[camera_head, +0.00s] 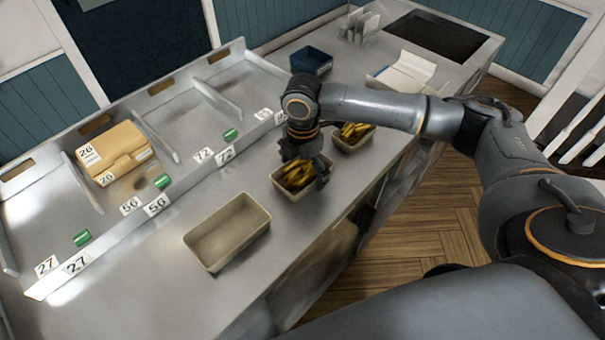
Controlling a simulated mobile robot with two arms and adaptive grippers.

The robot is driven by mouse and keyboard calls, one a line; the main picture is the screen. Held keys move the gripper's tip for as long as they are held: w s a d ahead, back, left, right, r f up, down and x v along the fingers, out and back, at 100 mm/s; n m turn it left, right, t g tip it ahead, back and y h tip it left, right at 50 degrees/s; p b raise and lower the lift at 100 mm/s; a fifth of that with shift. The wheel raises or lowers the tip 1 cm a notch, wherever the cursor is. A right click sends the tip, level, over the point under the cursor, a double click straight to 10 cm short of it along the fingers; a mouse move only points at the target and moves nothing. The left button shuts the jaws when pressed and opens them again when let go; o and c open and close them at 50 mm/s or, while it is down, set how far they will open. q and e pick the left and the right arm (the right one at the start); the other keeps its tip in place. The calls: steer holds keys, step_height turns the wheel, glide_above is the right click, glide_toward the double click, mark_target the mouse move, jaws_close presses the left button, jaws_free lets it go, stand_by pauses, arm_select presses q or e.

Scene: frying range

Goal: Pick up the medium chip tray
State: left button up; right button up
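Three beige chip trays stand in a row along the counter's front edge. The middle tray (291,195) holds yellow chips. My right gripper (304,178) points down over it, with dark fingers at the tray and chips showing between them. Whether the fingers grip the tray or only stand around it cannot be told. Another tray with chips (353,137) stands just behind, partly hidden by my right arm. A larger, empty tray (227,232) sits nearer, to the left. My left gripper is not in view.
The steel counter (130,290) has a divided rack on the left with number cards, green items (163,181) and a cardboard box (117,153). A dark blue container (311,61), an open white box (403,72) and a dark recessed panel (437,36) are farther back.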

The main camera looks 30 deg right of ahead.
steer(key=c, duration=1.6)
steer(key=shift+r, duration=0.15)
